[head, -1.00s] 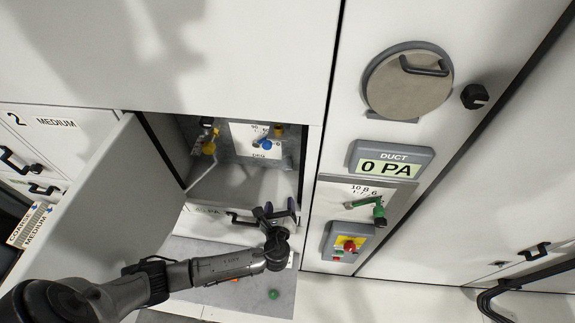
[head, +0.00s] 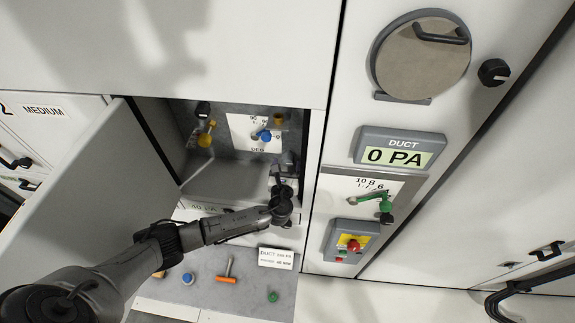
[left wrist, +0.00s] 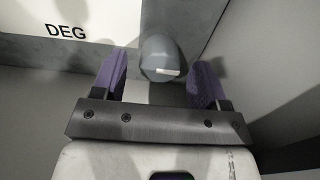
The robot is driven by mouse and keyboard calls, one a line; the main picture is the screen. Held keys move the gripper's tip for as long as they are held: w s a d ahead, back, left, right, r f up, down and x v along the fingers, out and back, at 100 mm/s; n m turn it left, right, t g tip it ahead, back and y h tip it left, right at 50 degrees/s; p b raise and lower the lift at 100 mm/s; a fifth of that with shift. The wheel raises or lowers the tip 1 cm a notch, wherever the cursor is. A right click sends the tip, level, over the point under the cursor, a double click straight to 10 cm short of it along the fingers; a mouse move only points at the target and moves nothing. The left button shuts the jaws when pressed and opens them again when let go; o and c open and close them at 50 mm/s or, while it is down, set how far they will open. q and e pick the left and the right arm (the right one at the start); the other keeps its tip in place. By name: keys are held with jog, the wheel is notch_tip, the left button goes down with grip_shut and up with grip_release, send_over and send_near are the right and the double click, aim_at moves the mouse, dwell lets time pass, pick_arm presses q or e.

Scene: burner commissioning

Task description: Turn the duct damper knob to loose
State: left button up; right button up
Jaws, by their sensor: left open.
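A rounded grey knob (left wrist: 162,58) with a short white mark shows in the left wrist view, beside a white plate lettered DEG (left wrist: 66,30). My left gripper (left wrist: 158,78) is open, with one purple fingertip on each side of the knob; I cannot tell whether they touch it. In the head view my left gripper (head: 284,170) reaches into the lower right of the open compartment and largely hides this knob. The DEG dial plate (head: 243,133) there carries a blue handle (head: 263,135). My right gripper is not in view.
The open compartment door (head: 95,200) stands left of my arm. A yellow valve (head: 205,138) is inside. Right are the duct display (head: 395,156) reading 0 PA, a green lever (head: 378,198), a red button box (head: 350,243) and a black knob (head: 494,72).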

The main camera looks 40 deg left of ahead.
pick_arm(q)
jog(key=shift+b+x, duration=0.55)
jog(key=shift+x, duration=0.7)
jog(key=shift+c, duration=0.2)
jog(key=c, duration=0.9)
